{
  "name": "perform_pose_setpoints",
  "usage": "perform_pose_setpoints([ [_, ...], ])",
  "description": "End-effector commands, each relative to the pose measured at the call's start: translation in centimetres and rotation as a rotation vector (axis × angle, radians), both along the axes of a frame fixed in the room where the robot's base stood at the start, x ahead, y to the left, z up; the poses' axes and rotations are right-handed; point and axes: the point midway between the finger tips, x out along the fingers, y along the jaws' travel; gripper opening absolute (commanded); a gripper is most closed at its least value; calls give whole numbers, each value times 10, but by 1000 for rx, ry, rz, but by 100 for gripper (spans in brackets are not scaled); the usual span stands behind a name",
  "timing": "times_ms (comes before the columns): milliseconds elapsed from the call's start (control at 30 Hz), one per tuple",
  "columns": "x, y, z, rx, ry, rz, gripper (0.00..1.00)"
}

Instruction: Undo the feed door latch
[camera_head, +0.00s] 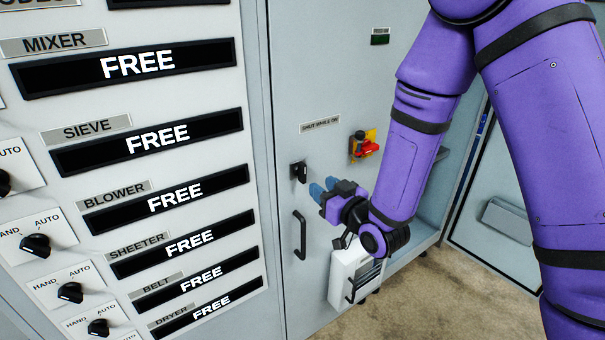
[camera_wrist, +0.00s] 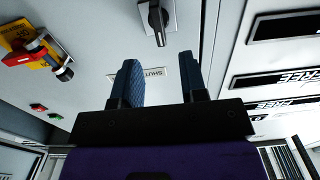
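A black turn latch (camera_head: 300,172) sits on a pale plate on the grey cabinet door, above a black pull handle (camera_head: 299,236). The latch also shows at the top of the wrist view (camera_wrist: 157,22), beyond my fingertips. No label in view names it as the feed door latch. My gripper (camera_head: 323,187) is just right of the latch in the head view, apart from it. In the wrist view my gripper (camera_wrist: 158,60) has its two blue fingers spread with nothing between them. A label starting "SHUT" (camera_wrist: 151,74) shows behind the fingers.
A red and yellow rotary switch (camera_head: 364,146) stands out from the cabinet right of the latch. A white box (camera_head: 343,277) is below my gripper. A panel of "FREE" displays (camera_head: 150,62) and black selector knobs (camera_head: 36,245) fills the left.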

Motion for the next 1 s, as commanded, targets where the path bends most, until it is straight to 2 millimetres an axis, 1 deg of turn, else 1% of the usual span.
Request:
perform_pose_setpoints([
  [33, 8, 6, 0, 0, -2, 1, 39],
  [200, 33, 23, 0, 1, -1, 1, 39],
  [400, 56, 38, 0, 0, 0, 1, 39],
  [600, 66, 45, 0, 0, 0, 0, 39],
  [867, 67, 46, 0, -1, 1, 0, 39],
  [900, 67, 46, 0, -1, 1, 0, 37],
  [967, 67, 46, 0, -1, 1, 0, 23],
  [1000, 67, 46, 0, -1, 1, 0, 14],
])
